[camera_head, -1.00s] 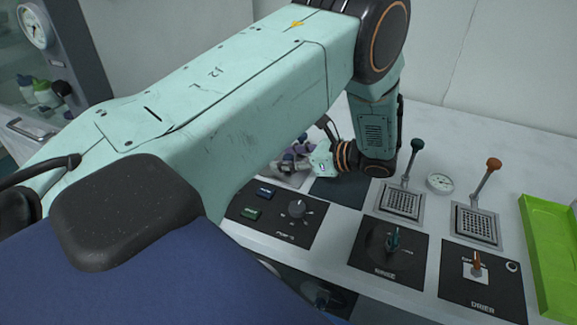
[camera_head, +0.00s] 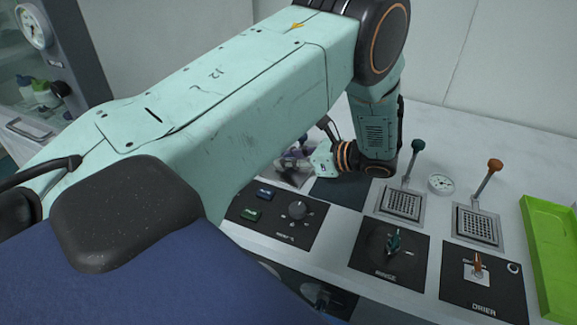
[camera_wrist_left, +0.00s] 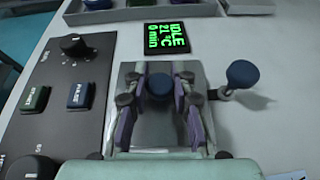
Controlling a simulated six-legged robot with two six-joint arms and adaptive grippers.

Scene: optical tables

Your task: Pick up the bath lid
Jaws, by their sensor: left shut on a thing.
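The bath lid (camera_wrist_left: 155,132) is a shiny metal plate with a round blue knob (camera_wrist_left: 160,84) in the left wrist view. My left gripper (camera_wrist_left: 162,78) is over the lid, with its purple and black fingers on either side of the knob, shut on it. Whether the lid sits flat or is slightly raised I cannot tell. In the head view my left gripper (camera_head: 292,157) is partly hidden by my own arm, and little of the lid shows. My right gripper is in neither view.
A blue-knobbed lever (camera_wrist_left: 242,75) stands close right of the lid. A green display (camera_wrist_left: 166,38) reads IDLE, 21 °C, 0 min. A black button panel (camera_head: 275,222) lies in front. Two perforated covers with levers (camera_head: 402,202) and a green tray (camera_head: 553,258) are to the right.

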